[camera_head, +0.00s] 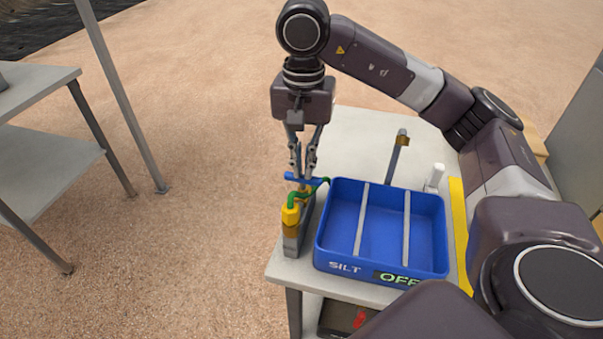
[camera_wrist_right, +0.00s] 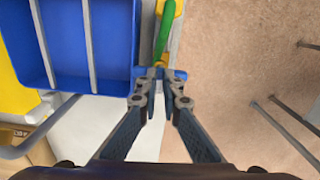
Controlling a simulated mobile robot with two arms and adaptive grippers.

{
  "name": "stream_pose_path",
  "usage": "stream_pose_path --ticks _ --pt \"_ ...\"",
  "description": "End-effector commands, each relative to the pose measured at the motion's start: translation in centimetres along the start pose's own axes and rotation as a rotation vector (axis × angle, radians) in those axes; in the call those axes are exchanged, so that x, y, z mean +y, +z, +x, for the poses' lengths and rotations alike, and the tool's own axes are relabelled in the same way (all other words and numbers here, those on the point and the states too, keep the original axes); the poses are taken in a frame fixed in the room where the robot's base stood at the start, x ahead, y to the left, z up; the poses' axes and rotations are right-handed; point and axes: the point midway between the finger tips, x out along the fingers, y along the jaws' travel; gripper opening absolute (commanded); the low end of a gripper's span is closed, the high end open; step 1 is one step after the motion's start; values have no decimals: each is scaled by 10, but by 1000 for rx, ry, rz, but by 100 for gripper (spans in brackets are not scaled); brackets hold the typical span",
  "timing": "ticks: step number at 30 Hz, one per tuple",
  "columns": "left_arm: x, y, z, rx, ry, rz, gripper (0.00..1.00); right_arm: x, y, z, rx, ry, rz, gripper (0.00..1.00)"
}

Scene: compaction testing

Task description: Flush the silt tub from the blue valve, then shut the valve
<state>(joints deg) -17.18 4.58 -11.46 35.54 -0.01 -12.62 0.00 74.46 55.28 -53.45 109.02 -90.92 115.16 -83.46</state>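The blue tub marked SILT (camera_head: 334,262) stands on a pale table, with two grey bars across it; its rim also shows in the right wrist view (camera_wrist_right: 108,92). The valve's blue handle (camera_head: 296,178) sits beside the tub's far left corner, above a yellow fitting (camera_head: 291,215) with a green pipe (camera_head: 299,198). My right gripper (camera_head: 304,174) points down at the handle. In the right wrist view its fingertips (camera_wrist_right: 159,98) are close together, with a narrow gap, at the handle (camera_wrist_right: 180,74). Whether they grip it is unclear. My left gripper is out of view.
A green OFF sign (camera_head: 398,279) is on the tub's front. A post (camera_head: 392,160) and a small white object (camera_head: 435,176) stand behind the tub. A yellow strip (camera_head: 458,225) lies right of it. A grey shelf table (camera_head: 40,165) stands left, across open floor.

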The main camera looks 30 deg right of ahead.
Motion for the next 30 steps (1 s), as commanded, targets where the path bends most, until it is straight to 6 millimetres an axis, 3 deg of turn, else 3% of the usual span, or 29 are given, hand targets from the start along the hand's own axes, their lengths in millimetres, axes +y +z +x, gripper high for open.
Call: stream_pose_path --ticks 4,14,30 --pt "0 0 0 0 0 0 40 0 0 0 0 0 2 23" --pt "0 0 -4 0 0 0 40 0 0 -3 0 0 3 23" --pt "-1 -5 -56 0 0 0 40 0 0 -62 1 0 4 23"
